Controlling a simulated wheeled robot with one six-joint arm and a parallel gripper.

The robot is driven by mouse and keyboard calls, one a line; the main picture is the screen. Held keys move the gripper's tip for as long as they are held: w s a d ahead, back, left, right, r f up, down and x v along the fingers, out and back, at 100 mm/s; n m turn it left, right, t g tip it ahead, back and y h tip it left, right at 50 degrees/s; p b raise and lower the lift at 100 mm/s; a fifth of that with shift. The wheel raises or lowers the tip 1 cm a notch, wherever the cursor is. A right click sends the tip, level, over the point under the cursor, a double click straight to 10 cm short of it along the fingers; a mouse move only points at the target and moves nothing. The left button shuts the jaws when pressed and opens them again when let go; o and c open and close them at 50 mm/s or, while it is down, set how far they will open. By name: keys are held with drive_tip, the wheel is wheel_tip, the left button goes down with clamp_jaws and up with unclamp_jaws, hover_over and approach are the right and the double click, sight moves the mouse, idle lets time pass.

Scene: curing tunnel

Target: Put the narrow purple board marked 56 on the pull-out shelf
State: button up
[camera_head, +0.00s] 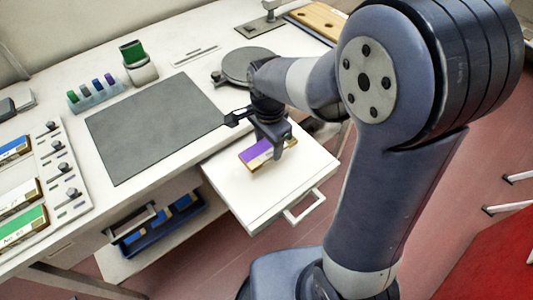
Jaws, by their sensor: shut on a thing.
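The narrow purple board (254,151) is over the white pull-out shelf (265,202), near its back half. Its purple face has a pale tan edge along the front. The number on it is too small to read. My gripper (275,147) points down and is shut on the board, with the fingers covering its middle. I cannot tell whether the board touches the shelf or hangs just above it. The shelf is pulled out from under the table, with a handle (305,207) on its front edge.
A dark grey mat (155,128) lies on the white table. Behind are a round grey plate (249,64), a green-topped cup (138,62) and a rack of small coloured pieces (95,95). Boards lie at the left edge. A blue tray (165,230) sits below. The front of the shelf is clear.

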sight(269, 155)
drive_tip(key=shift+f, duration=2.45)
drive_tip(key=shift+f+b, duration=0.15)
drive_tip(key=shift+b, duration=0.15)
drive_tip(key=o, duration=1)
wheel_tip(269, 155, up, 12)
drive_tip(key=shift+r+p, duration=0.15)
drive_tip(key=shift+p, duration=0.55)
